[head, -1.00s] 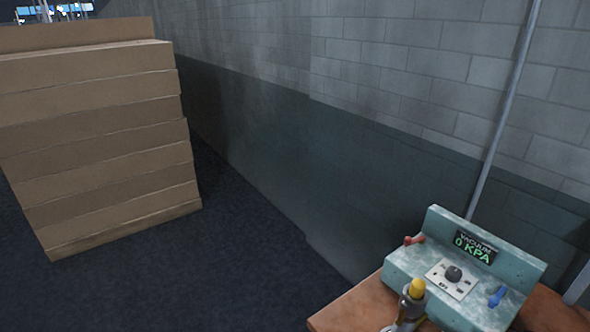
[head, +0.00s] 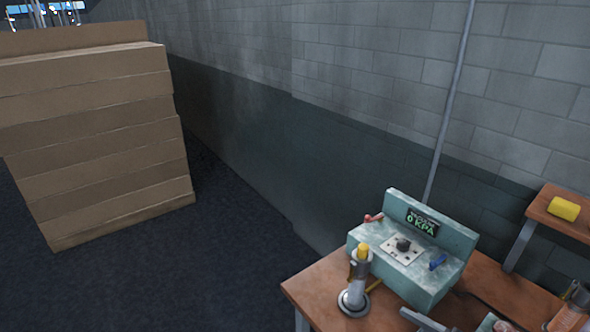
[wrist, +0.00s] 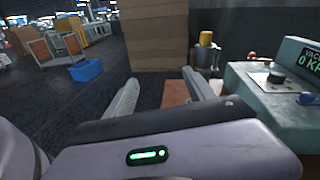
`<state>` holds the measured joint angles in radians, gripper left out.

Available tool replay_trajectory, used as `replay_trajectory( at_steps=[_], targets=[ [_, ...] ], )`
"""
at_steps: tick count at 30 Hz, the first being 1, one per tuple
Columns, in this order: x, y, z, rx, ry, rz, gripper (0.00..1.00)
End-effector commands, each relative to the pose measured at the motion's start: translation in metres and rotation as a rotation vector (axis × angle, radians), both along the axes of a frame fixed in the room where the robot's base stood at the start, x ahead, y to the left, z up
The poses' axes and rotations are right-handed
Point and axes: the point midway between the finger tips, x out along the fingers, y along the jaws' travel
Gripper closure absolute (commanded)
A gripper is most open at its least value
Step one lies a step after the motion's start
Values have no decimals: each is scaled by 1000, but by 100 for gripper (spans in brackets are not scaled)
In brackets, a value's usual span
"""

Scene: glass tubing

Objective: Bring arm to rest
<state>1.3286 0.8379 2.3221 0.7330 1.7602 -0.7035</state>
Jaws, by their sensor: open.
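My gripper (wrist: 159,78) shows in the wrist view, its two pale fingers spread apart with nothing between them. Past the fingertips are a strip of brown bench top and stacked cardboard. A teal vacuum box (head: 412,262) reading 0 KPA stands on the brown bench (head: 322,288) in the head view. In the wrist view the vacuum box (wrist: 275,100) is to the right of my gripper, apart from the fingers. Grey parts at the bottom edge of the head view are cut off, and I cannot tell what they are.
A yellow-topped metal burner or torch (head: 357,285) stands left of the vacuum box. A tall cardboard stack (head: 100,140) is at the left. A yellow block (head: 564,208) lies on a raised shelf (head: 545,215). A blue bin (wrist: 85,70) is on the floor. Dark floor is clear between stack and bench.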

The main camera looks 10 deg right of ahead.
Motion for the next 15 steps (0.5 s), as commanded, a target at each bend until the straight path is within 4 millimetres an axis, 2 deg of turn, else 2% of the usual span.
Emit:
replay_trajectory(
  at_steps=[3, 8, 11, 14, 15],
  targets=[
    [8, 41, 10, -129, 25, 210, 37],
    [2, 101, 21, -360, 61, 526, 37],
    [-10, 140, 23, -577, 73, 749, 37],
    [-31, 174, 24, -904, 51, 989, 37],
    [-39, 184, 26, -1067, 23, 1072, 37]
  ],
)
